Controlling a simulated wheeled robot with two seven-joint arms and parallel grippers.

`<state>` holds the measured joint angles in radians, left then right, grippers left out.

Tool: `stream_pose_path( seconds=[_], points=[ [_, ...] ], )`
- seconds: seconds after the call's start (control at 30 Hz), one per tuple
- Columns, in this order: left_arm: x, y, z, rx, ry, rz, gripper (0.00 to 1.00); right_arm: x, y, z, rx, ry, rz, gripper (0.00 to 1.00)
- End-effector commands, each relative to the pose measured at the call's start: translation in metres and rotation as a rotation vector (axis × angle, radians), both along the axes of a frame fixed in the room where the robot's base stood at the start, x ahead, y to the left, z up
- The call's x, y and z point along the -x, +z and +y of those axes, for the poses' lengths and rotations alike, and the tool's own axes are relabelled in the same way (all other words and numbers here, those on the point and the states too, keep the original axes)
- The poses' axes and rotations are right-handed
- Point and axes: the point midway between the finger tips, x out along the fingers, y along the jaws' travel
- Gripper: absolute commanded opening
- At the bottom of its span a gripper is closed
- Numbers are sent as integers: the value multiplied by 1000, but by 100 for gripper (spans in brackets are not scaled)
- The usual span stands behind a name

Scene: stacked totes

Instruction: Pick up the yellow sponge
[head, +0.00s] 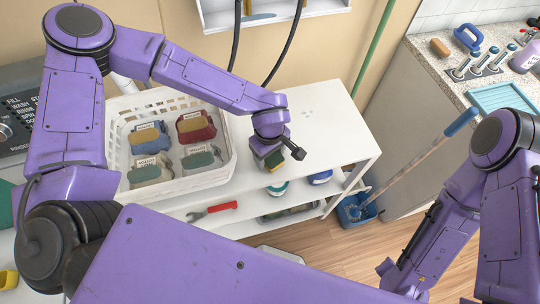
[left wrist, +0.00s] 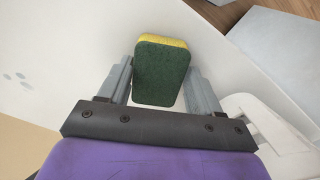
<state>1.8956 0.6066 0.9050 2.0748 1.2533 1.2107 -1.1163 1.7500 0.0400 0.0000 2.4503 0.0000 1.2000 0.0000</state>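The yellow sponge (head: 274,160) has a dark green scouring face and shows under my left gripper (head: 272,153), over the right part of the white table top. In the left wrist view the sponge (left wrist: 161,72) stands between the two grey fingers of the left gripper (left wrist: 162,80), green face towards the camera, yellow along its far edge. I cannot tell whether the sponge touches the table. My right arm shows at the right, but its gripper is not in view.
A white basket (head: 122,176) with several wrapped sponges stands left of the gripper. The white table (head: 325,122) is clear to the right. Below it a shelf holds a red-handled wrench (head: 212,211). A blue bucket (head: 355,214) with a mop stands on the floor.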

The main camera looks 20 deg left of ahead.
Motion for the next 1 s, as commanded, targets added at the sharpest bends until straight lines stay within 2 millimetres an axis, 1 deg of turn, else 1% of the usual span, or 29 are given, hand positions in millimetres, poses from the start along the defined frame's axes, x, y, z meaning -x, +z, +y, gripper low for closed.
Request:
stream_pose_path(
  seconds=[0.03,0.1,0.23,0.27,0.53,0.67,0.73,0.77,0.83,0.97,1.0],
  points=[
    [0,0,0,0,0,0,46,0,0,0,0,0,0,43],
    [0,0,0,0,0,0,26,0,0,0,0,0,0,43],
    [0,0,0,0,0,-1,26,0,0,0,0,0,0,43],
    [0,0,0,0,0,-1,21,0,0,0,0,0,0,43],
    [-1,3,0,0,0,-1,21,0,-1,0,0,0,0,43],
    [-1,16,0,0,0,-2,20,0,-3,0,0,0,0,43],
    [-1,31,0,2,0,-2,20,0,-4,0,0,0,0,43],
    [4,36,-1,2,-2,-2,20,0,-7,0,0,0,0,43],
    [20,53,-2,2,-3,-3,20,0,-12,0,0,0,0,43],
    [53,92,-6,1,-4,-5,20,0,-19,0,0,0,0,43],
    [67,95,-8,2,-6,-2,20,0,-24,0,0,0,0,43]
  ],
)
